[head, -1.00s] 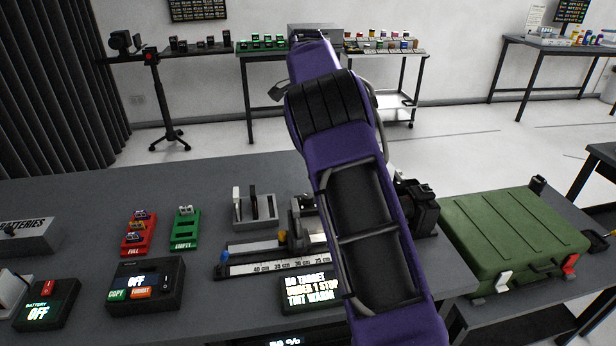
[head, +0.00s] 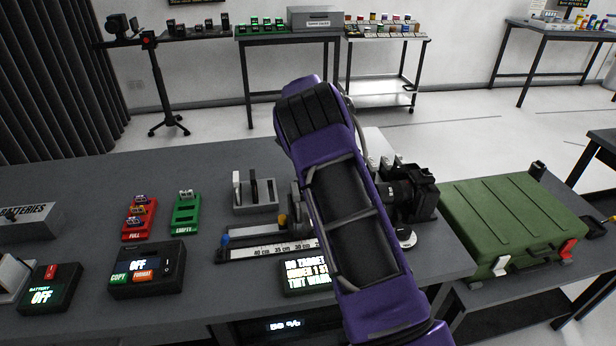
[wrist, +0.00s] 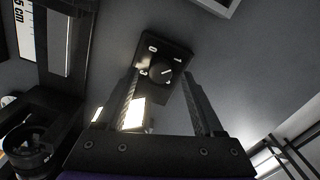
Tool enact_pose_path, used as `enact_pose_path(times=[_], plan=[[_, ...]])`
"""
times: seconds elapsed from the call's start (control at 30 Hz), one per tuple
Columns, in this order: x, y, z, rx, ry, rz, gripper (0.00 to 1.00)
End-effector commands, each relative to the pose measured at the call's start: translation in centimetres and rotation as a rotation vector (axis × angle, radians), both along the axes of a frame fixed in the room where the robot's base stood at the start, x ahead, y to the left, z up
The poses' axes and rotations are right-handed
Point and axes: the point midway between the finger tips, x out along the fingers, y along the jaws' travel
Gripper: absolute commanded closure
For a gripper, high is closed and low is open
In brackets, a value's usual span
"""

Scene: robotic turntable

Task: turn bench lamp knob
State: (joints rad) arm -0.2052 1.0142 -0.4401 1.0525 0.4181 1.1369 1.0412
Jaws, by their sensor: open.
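In the wrist view a black knob box (wrist: 178,52) has a round dark knob (wrist: 158,73) with a light pointer line and pale marks around it. My gripper (wrist: 162,82) is open, its two fingers spread to either side of the lower part of the box in the picture. The knob shows between the fingertips; I cannot tell whether they touch it. A bright white patch (wrist: 134,114) shows between the fingers below the box. In the head view my purple arm hides the gripper and the knob.
On the bench, a black camera (head: 408,190) stands right of my arm, near a ruler rail (head: 270,250) and a display (head: 305,275). A green case (head: 515,220) is at the right. Open bench top (head: 90,180) lies at the back left.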

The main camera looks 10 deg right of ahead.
Motion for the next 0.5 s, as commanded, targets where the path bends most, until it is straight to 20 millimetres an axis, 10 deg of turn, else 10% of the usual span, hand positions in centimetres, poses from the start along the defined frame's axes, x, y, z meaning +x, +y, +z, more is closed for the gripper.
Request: enact_pose_path(times=[0.5], plan=[[0.0, 0.0, -1.5, 0.0, -0.001, 0.001, 0.38]])
